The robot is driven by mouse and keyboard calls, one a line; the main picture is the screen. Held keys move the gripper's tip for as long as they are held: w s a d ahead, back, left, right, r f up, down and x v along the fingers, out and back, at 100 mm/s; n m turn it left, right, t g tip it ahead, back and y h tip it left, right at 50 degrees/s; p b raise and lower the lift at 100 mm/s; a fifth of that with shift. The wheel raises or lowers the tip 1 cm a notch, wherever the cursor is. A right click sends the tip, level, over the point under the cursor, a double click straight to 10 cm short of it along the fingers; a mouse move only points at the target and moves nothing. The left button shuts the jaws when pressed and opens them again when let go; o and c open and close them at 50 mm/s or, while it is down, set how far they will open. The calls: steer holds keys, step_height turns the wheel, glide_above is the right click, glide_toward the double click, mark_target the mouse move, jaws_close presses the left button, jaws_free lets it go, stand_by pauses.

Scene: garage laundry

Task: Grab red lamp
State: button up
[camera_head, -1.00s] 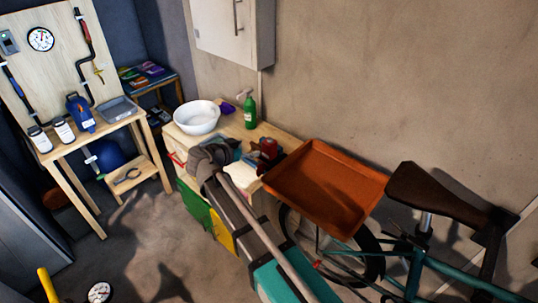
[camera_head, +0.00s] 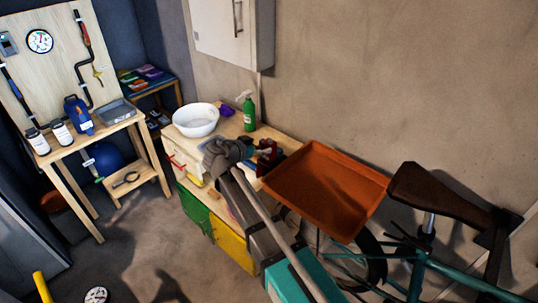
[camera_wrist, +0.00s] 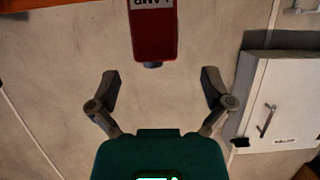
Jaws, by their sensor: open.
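The red lamp (camera_head: 268,158) stands on the wooden cabinet top, just left of the orange tray, and is partly hidden by my arm in the head view. In the wrist view the red lamp (camera_wrist: 153,35) shows at the top centre, with an upside-down white "LAMP" label and a dark knob at its near end. My gripper (camera_wrist: 161,84) is open and empty, with its two fingers wide apart. The lamp lies ahead of the fingertips, roughly centred between them. In the head view, my wrist is just left of the lamp; I cannot tell whether they touch.
The orange tray (camera_head: 326,190) is close on the lamp's right. A white bowl (camera_head: 196,120) and a green spray bottle (camera_head: 248,112) stand behind on the cabinet (camera_head: 199,209). A bicycle seat (camera_head: 440,195) is at right. A white wall cupboard (camera_head: 232,30) hangs above.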

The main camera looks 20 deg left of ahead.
mark_target(267, 143)
steer(key=shift+d+b+x, duration=0.2)
steer(key=shift+b+x, duration=0.35)
steer(key=shift+x, duration=1.7)
steer(key=shift+r, duration=0.1)
steer(key=shift+s, duration=0.1)
steer(key=c, duration=1.3)
